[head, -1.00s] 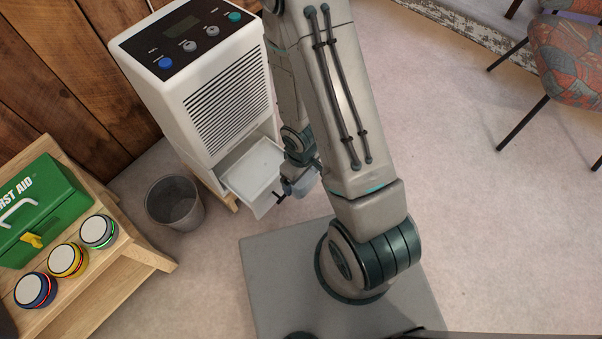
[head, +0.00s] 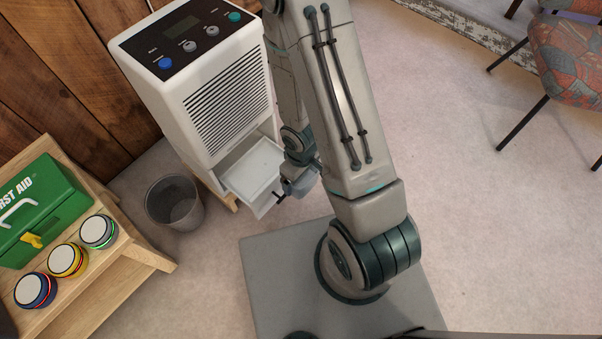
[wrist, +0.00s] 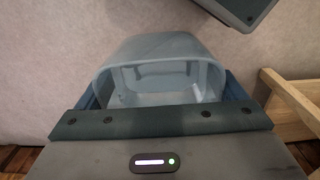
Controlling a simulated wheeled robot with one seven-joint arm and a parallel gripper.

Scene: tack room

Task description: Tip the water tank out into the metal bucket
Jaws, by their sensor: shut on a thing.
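The water tank is a translucent blue-grey, open container (wrist: 160,52), seen close up in the wrist view between my gripper's teal fingers (wrist: 162,92). In the head view my gripper (head: 284,192) is low in front of the white dehumidifier (head: 205,85), and only a small bluish part of the tank shows there, mostly hidden by my arm. I cannot tell whether there is water in it. The metal bucket (head: 174,204) stands upright on the floor, left of my gripper and apart from it. Its visible inside looks empty.
A white tray-like part (head: 252,170) juts from the dehumidifier's lower opening, close to my gripper. A wooden bench (head: 152,258) at left holds a green first aid box (head: 45,212) and several round tins (head: 68,260). A patterned chair (head: 570,60) stands far right.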

